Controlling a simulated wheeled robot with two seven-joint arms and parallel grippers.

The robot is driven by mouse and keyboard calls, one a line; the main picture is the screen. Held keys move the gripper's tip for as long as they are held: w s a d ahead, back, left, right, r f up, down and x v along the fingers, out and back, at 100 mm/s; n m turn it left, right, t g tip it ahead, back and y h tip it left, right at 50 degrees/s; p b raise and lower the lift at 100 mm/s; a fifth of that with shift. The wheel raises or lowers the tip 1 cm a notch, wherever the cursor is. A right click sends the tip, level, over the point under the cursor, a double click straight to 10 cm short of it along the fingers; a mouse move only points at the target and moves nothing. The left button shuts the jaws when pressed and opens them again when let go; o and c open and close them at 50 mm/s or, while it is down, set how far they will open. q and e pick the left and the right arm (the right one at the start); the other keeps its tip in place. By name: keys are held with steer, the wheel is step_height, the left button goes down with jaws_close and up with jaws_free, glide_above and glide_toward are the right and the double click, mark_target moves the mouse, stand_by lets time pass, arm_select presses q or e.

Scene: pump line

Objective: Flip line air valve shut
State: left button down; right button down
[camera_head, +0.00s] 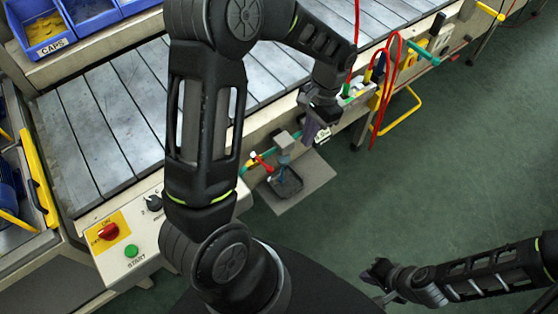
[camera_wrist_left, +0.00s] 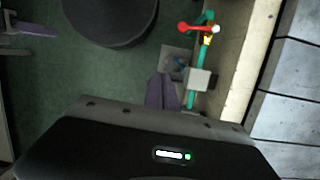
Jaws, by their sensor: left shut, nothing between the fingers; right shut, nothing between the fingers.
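The line air valve has a red lever (camera_head: 263,162) on a green pipe (camera_head: 296,135) along the bench's front side. In the left wrist view the red lever (camera_wrist_left: 195,29) sticks out across the pipe, at the top, with a yellow part (camera_wrist_left: 208,40) below it. My left gripper (camera_head: 311,134) is shut and empty, beside the pipe and right of the lever. In the left wrist view its fingers (camera_wrist_left: 162,91) are apart from the lever, with a grey block (camera_wrist_left: 200,79) on the pipe to their right. My right gripper (camera_head: 374,274) is shut, low over the floor, far from the valve.
A grey plate with a dark tray (camera_head: 287,184) sits below the pipe. A control panel with a red knob (camera_head: 108,231) and green button (camera_head: 131,251) stands left. Red hoses (camera_head: 384,85) hang to the right. The slatted conveyor (camera_head: 105,125) lies behind; green floor is open at right.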

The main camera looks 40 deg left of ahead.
mark_target(262, 162)
arm_select(q)
steer(key=shift+y, duration=0.4)
steer(key=a+r, duration=0.2)
steer(key=r, duration=0.1)
steer(key=shift+a+r, duration=0.2)
steer(key=shift+a, duration=0.05)
steer(key=s+a+f+p, duration=0.2)
steer(key=s+f, duration=0.4)
steer(key=f, duration=0.4)
steer(key=shift+s+f+p, duration=0.2)
steer(key=shift+f+p, duration=0.05)
steer(key=shift+p, duration=0.1)
steer(key=shift+a, duration=0.1)
